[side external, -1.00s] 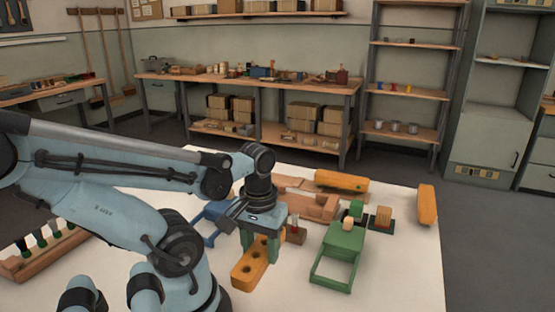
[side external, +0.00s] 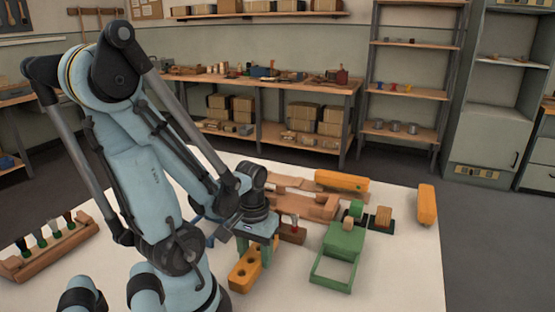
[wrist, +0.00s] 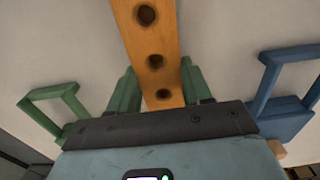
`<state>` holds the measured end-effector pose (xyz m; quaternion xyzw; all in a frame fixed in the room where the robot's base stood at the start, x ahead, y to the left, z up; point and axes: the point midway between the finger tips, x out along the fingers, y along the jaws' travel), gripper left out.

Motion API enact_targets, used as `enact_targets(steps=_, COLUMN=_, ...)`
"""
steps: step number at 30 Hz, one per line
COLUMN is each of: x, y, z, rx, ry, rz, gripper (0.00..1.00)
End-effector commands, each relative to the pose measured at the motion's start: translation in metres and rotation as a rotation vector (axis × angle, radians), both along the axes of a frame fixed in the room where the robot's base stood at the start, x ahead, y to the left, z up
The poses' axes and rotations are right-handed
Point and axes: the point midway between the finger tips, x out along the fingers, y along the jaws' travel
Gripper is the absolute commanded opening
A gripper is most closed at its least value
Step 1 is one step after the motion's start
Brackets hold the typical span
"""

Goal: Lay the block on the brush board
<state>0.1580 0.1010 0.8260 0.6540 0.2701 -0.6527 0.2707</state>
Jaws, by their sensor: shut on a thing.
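My gripper (side external: 255,257) points down and is shut on an orange block with a row of round holes (side external: 243,279). In the wrist view, the block (wrist: 143,35) runs between the two green fingers (wrist: 158,84) and reaches the top edge. In the side view it is close to the white table top, but I cannot tell whether it touches it. Flat wooden pieces (side external: 290,182) lie behind my gripper, partly hidden. I cannot tell for certain which piece is the brush board.
A green frame (side external: 333,272) stands right of the block, and a blue frame (wrist: 290,105) shows in the wrist view. Orange pieces (side external: 341,181) (side external: 427,205) lie farther back. A rack with several dark-tipped tools (side external: 45,250) is at left. The front right table is clear.

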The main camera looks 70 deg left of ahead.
Motion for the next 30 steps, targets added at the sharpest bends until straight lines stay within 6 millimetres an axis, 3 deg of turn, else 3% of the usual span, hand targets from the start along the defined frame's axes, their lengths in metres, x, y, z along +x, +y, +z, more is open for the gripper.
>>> enact_targets(steps=18, x=0.0000, y=-0.0002, z=-0.0111, rx=-0.001, ry=-0.001, rz=0.000, gripper=0.09)
enact_targets(steps=19, x=0.0000, y=-0.0002, z=-0.0114, rx=-0.001, ry=-0.001, rz=0.000, gripper=0.50)
enact_targets(steps=24, x=-0.0003, y=-0.0004, z=-0.0111, rx=-0.001, ry=-0.001, rz=0.000, gripper=0.74)
enact_targets(steps=30, x=-0.0004, y=-0.0004, z=-0.0110, rx=-0.001, ry=-0.001, rz=0.000, gripper=0.74)
